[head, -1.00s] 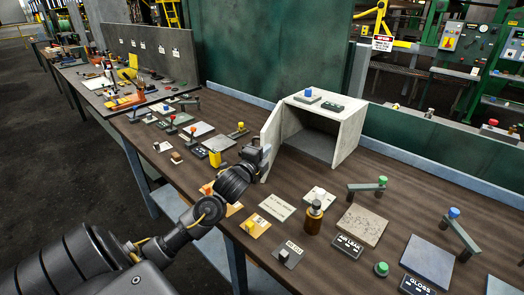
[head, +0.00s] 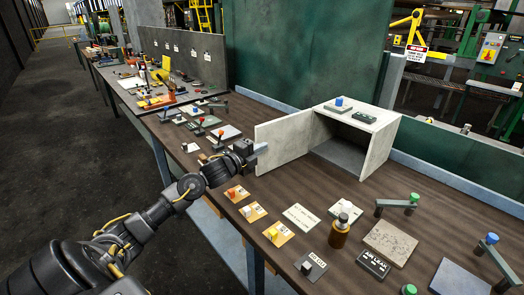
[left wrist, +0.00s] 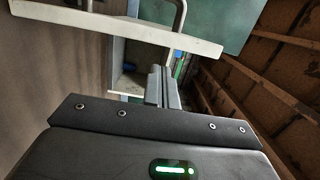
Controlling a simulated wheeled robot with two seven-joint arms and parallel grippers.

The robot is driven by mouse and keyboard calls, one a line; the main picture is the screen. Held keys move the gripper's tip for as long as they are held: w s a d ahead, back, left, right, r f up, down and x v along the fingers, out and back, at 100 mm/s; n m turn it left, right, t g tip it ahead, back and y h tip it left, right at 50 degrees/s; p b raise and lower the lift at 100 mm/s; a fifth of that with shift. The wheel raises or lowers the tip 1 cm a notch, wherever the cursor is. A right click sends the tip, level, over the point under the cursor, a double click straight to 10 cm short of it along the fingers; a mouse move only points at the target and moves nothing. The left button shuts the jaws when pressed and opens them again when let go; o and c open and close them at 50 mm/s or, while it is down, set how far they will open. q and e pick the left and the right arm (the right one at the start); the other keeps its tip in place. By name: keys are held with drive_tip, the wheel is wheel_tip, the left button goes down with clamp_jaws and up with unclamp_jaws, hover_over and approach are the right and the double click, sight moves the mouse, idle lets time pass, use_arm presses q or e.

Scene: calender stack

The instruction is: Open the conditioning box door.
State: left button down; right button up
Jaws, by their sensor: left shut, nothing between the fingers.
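The conditioning box (head: 384,150) is a pale grey open-fronted box on the brown bench. Its door (head: 284,141) stands wide open, swung out to the left, and the dark interior shows. My left gripper (head: 261,150) is shut and empty at the door's free left edge; I cannot tell whether it touches. In the left wrist view, the closed fingers (left wrist: 164,86) point ahead below a pale panel edge (left wrist: 120,29), which looks like the door, with a grey bar handle on it. My right gripper is not in view.
A blue knob (head: 339,101) and a dark label block (head: 365,117) sit on the box top. A brown bottle (head: 340,232), a stone-like slab (head: 391,243) and several small cards and blocks lie in front. A grey panel (head: 180,62) stands on the bench at the far left.

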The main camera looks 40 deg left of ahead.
use_arm(q)
drive_tip(key=shift+d, duration=0.15)
drive_tip(key=s+a+b, duration=0.2)
drive_tip(key=s, duration=0.7)
drive_tip(key=shift+a, duration=0.25)
drive_tip(key=shift+s, duration=0.1)
idle(0.4)
